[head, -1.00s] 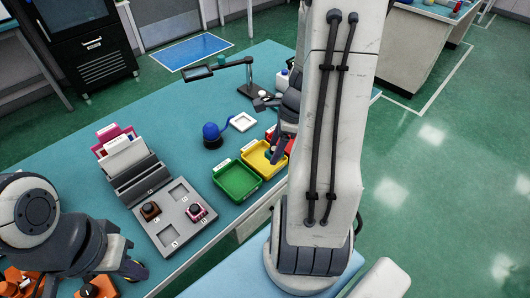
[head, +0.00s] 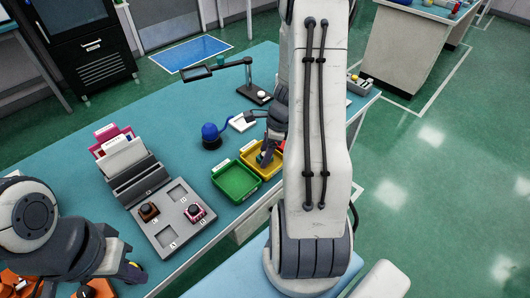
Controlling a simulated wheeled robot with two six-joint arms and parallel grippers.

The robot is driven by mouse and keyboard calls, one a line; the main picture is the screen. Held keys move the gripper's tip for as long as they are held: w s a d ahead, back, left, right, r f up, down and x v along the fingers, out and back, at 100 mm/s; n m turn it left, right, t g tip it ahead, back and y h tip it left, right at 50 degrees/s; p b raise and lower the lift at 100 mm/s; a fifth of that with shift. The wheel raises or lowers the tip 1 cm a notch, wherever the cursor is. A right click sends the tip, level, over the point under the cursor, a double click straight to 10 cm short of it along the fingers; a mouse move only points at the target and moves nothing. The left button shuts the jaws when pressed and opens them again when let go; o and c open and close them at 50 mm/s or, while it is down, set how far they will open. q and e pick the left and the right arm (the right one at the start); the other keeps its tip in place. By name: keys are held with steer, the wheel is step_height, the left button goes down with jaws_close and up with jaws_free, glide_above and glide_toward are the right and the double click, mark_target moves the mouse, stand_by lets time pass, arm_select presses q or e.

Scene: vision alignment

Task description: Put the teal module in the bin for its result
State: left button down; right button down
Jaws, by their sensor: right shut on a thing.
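My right gripper (head: 267,148) reaches down at the yellow bin (head: 247,151) and is shut on the teal module (head: 261,158). Only a small teal patch of the module shows, low between the fingers, inside the bin's outline. I cannot tell whether it touches the bin floor. The green bin (head: 236,181) stands to the left of the yellow one and is empty. A red bin (head: 281,146) is mostly hidden behind my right arm. My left gripper (head: 132,270) is low at the bottom left, its fingers too unclear to read.
A grey tray (head: 163,237) holds a brown module (head: 148,211) and a pink module (head: 195,212). My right arm blocks the table's right part.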

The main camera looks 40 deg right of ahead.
jaws_free()
steer(key=shift+f, duration=0.1)
steer(key=shift+d+r, duration=0.1)
steer(key=shift+r, duration=0.4)
steer(key=p+v, duration=0.2)
steer(key=v, duration=0.9)
steer(key=shift+s+r, duration=0.1)
steer(key=shift+r, duration=0.05)
